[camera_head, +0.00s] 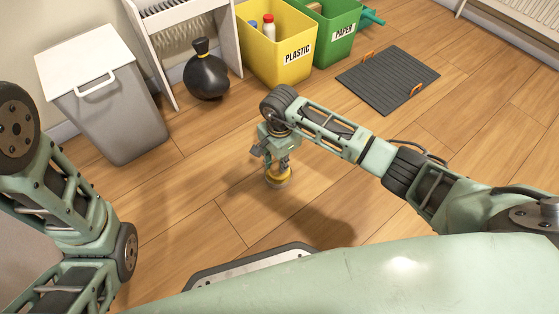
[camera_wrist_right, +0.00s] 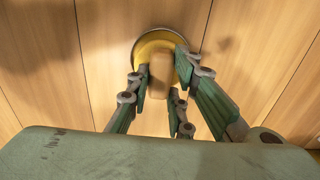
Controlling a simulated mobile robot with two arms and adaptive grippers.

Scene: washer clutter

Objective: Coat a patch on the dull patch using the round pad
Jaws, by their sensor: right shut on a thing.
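The round pad (camera_head: 278,180) is a yellow disc with a pale rim, low at the wooden floor in the middle of the head view. It also shows in the right wrist view (camera_wrist_right: 146,48), with a tan handle on top. My right gripper (camera_head: 281,163) points down and is shut on that handle (camera_wrist_right: 161,80), its green fingers on both sides. I cannot tell whether the pad touches the floor. The dull patch cannot be told apart from the shadows on the floor. Of my left arm, links show at the left; its gripper is out of view.
A grey lidded bin (camera_head: 118,115), a black bag or jug (camera_head: 206,78), a white rack (camera_head: 162,45), a yellow PLASTIC bin (camera_head: 283,60) and a green PAPER bin (camera_head: 330,45) stand at the back. A dark ribbed mat (camera_head: 388,80) lies at back right. Floor around the pad is clear.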

